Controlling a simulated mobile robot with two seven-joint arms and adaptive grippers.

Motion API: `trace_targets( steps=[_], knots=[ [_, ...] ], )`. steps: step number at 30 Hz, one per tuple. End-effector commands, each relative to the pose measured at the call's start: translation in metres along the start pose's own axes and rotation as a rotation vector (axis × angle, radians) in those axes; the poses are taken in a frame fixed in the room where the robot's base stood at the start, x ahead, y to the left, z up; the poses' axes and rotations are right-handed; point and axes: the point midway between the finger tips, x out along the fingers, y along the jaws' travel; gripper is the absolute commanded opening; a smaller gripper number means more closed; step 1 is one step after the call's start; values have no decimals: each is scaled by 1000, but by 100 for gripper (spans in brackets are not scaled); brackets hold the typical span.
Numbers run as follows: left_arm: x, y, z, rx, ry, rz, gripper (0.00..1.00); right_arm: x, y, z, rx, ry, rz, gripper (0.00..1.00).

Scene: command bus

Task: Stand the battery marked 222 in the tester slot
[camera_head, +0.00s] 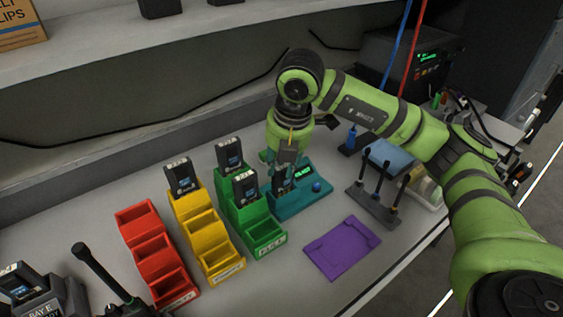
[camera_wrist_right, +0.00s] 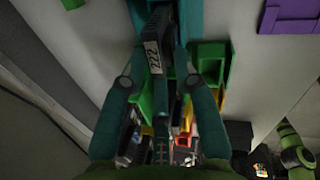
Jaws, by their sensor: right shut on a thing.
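My right gripper (camera_head: 283,164) is shut on a dark battery (camera_head: 281,184), pointing down over the teal tester (camera_head: 318,193) with its lit green display. In the right wrist view the battery (camera_wrist_right: 158,40) sits between the teal fingers, and its white label reads 222. The battery is at the left part of the tester; I cannot tell whether its lower end is inside the slot. Part of the tester (camera_wrist_right: 195,15) also shows behind the battery in the wrist view. My left gripper is not in view.
Left of the tester are green (camera_head: 266,236), yellow (camera_head: 212,247) and red (camera_head: 157,257) stepped bins; dark batteries stand in the green and yellow ones. A purple tray (camera_head: 343,247) lies in front. A black rack with upright posts (camera_head: 372,204) stands to its right.

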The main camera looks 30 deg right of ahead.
Motion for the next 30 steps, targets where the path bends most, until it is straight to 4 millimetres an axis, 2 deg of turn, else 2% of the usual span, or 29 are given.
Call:
trace_targets(
  steps=[13,14,15,16,26,30],
  knots=[
    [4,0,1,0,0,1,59,4,-1,0,0,0,1,0],
    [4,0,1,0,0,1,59,3,0,0,0,0,1,38],
    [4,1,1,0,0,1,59,3,0,0,0,0,1,54],
    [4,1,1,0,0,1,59,3,0,0,0,0,0,57],
    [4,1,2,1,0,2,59,3,-1,0,0,0,0,57],
    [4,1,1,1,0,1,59,-10,0,0,0,-1,2,57]
  ],
)
